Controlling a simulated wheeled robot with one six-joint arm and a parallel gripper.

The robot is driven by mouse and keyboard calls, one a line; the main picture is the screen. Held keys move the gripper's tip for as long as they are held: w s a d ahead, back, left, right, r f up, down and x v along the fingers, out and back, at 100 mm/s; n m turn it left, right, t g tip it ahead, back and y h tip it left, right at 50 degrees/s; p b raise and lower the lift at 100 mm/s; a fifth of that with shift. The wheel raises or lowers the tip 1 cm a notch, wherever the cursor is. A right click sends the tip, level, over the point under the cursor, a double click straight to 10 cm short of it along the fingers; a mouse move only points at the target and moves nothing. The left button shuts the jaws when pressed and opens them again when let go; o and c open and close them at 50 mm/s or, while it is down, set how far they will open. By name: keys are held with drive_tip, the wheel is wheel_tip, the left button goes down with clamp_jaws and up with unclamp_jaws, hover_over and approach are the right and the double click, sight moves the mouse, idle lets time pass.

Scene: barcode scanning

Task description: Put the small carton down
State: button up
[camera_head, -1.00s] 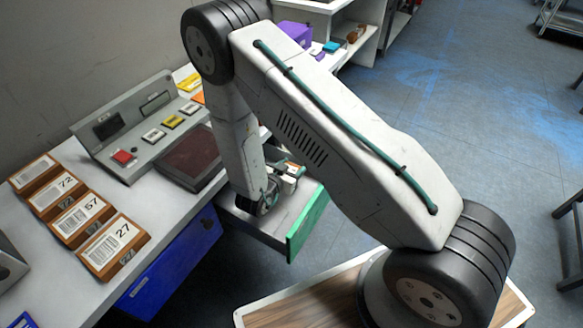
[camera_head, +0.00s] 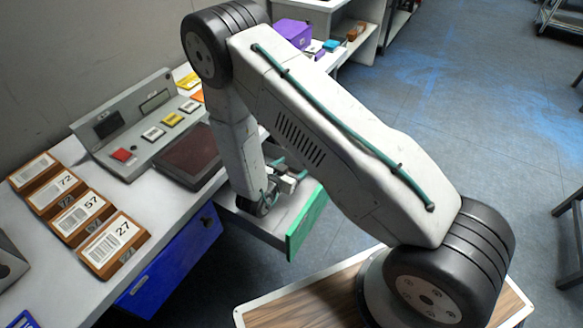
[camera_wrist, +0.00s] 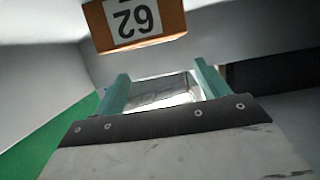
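In the wrist view a pale grey-and-white box-like thing, apparently the small carton (camera_wrist: 163,90), fills the gap between the two teal fingers of my gripper (camera_wrist: 163,85). The fingers seem to be shut on it; its underside is hidden. In the head view my gripper (camera_head: 286,182) is low over the open drawer with the green front (camera_head: 306,225), partly hidden by my arm. The green panel also shows at the left of the wrist view (camera_wrist: 50,138).
An orange-brown box labelled 62 (camera_wrist: 135,22) lies just beyond the fingers. Beside the drawer, the counter holds several number boards (camera_head: 110,245), a grey panel with a red button (camera_head: 122,155) and a dark red pad (camera_head: 190,157). A blue drawer (camera_head: 175,265) is below.

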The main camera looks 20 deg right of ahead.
drive_tip(key=shift+r, duration=0.15)
drive_tip(key=v, duration=0.7)
drive_tip(key=shift+s+a+r, duration=0.2)
drive_tip(key=shift+r, duration=0.35)
idle(0.6)
